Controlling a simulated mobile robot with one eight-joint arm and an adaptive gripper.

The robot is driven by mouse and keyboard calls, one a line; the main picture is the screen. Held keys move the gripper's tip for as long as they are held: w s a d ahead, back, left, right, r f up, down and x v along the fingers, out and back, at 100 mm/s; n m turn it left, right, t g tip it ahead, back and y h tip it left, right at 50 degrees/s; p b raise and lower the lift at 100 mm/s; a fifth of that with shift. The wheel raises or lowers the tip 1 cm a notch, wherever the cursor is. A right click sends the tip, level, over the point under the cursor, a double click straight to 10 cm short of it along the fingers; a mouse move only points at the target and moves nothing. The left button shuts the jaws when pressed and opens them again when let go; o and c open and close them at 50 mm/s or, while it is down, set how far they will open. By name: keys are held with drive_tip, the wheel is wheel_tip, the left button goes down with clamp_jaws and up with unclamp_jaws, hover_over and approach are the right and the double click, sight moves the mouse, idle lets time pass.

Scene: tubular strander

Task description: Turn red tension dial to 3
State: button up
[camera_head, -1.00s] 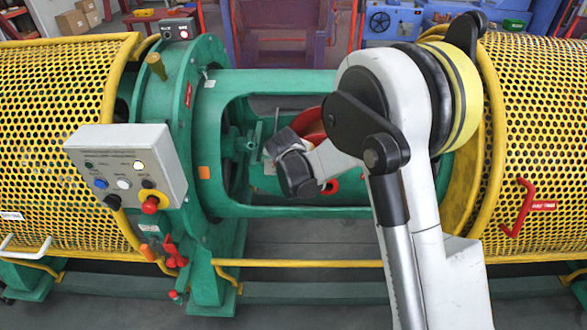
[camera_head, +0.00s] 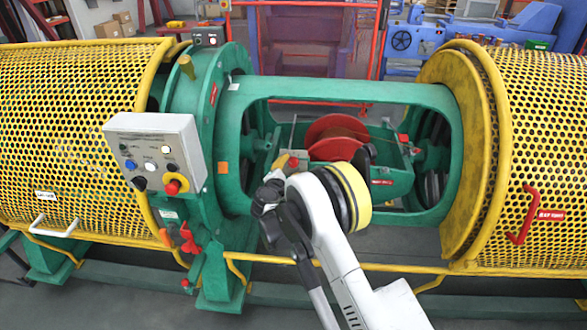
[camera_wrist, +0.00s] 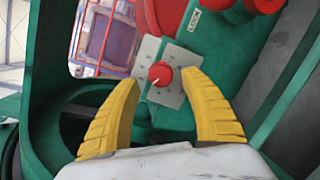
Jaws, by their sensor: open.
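In the wrist view the red tension dial (camera_wrist: 160,73) is a small round knob on a light grey plate (camera_wrist: 173,96) with markings too small to read. A white pointer line on the knob points to the lower left. My gripper (camera_wrist: 160,80) has two yellow ribbed fingers, spread wide apart on either side of the dial, with nothing between them in their grip. The dial lies just beyond the fingertips, roughly centred; I cannot tell the exact depth gap. In the head view my gripper (camera_head: 280,162) is inside the green frame's opening, partly hidden by my wrist.
The green cradle frame (camera_head: 330,90) surrounds the opening. A red spool (camera_head: 334,128) sits behind my gripper. A grey control box (camera_head: 150,130) with buttons stands to the left. Yellow perforated guards (camera_head: 70,120) flank both sides, and a yellow rail (camera_head: 390,268) runs in front.

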sight(293, 164)
drive_tip(key=shift+b+x, duration=0.35)
drive_tip(key=shift+x, duration=1.25)
drive_tip(key=shift+d, duration=0.1)
clamp_jaws()
drive_tip(key=shift+m, duration=0.3)
drive_tip(key=shift+m+g, duration=0.6)
drive_tip(key=shift+m, duration=2.1)
